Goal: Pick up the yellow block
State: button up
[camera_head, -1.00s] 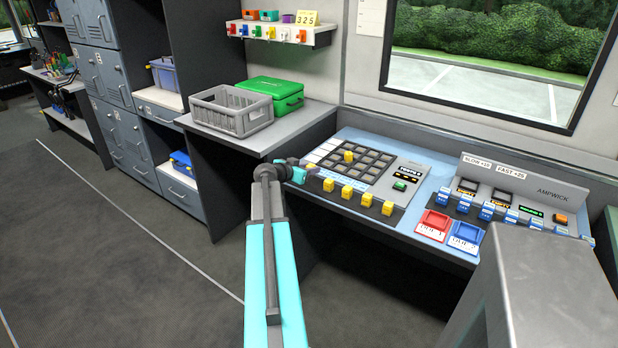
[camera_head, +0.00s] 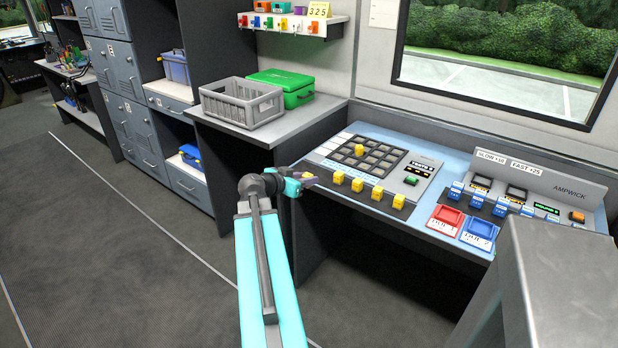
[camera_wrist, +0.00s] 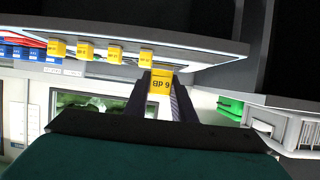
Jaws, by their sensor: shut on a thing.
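My gripper (camera_head: 304,177) is shut on a yellow block (camera_wrist: 160,84) marked "BP 9", which reads upside down in the wrist view. The block sits between the two dark fingers (camera_wrist: 160,100). In the head view the held block (camera_head: 309,175) is small and partly hidden by the jaws, in the air by the front left corner of the blue console (camera_head: 455,160). Several other yellow blocks (camera_head: 377,194) stand in a row along the console's front edge, right of my gripper. One more yellow block (camera_head: 360,150) stands in the dark grid (camera_head: 385,160).
A red tray (camera_head: 446,220) and a blue tray (camera_head: 479,232) lie at the console's front right. A grey crate (camera_head: 240,103) and a green case (camera_head: 283,86) stand on the counter (camera_head: 300,120) to the left. The floor (camera_head: 130,250) at left is clear.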

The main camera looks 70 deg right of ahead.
jog(key=shift+a+r, duration=0.1)
jog(key=shift+a, duration=0.95)
jog(key=w+a+r+n+t+y+p, duration=0.1)
jog(key=w+a+r+n+t+p, duration=0.25)
jog(key=w+a, duration=0.7)
jog(key=w+a+r+n+t+y+p, duration=0.1)
jog(key=w+a+r+n+t+p, duration=0.45)
jog(key=w, duration=0.85)
jog(key=w+a+r+n+t, duration=0.2)
jog(key=w+a+r+t, duration=0.2)
jog(key=w+a, duration=0.7)
jog(key=w+a+r+n+t+y+p, duration=0.1)
jog(key=w+a+r, duration=0.4)
jog(key=a, duration=0.7)
jog(key=w+a+r+n+t+y+p, duration=0.2)
jog(key=w+a+r+n+y+p, duration=0.2)
jog(key=a, duration=0.9)
jog(key=w+a+r+n+t+y+p, duration=0.1)
jog(key=w+a+r+n+y, duration=0.4)
jog(key=a, duration=0.8)
notch_tip(320, 180, up, 3)
jog(key=shift+w+a+f+t+y+p, duration=0.1)
jog(key=shift+w+a+t+y+p, duration=0.15)
jog(key=shift+w+y+p, duration=0.35)
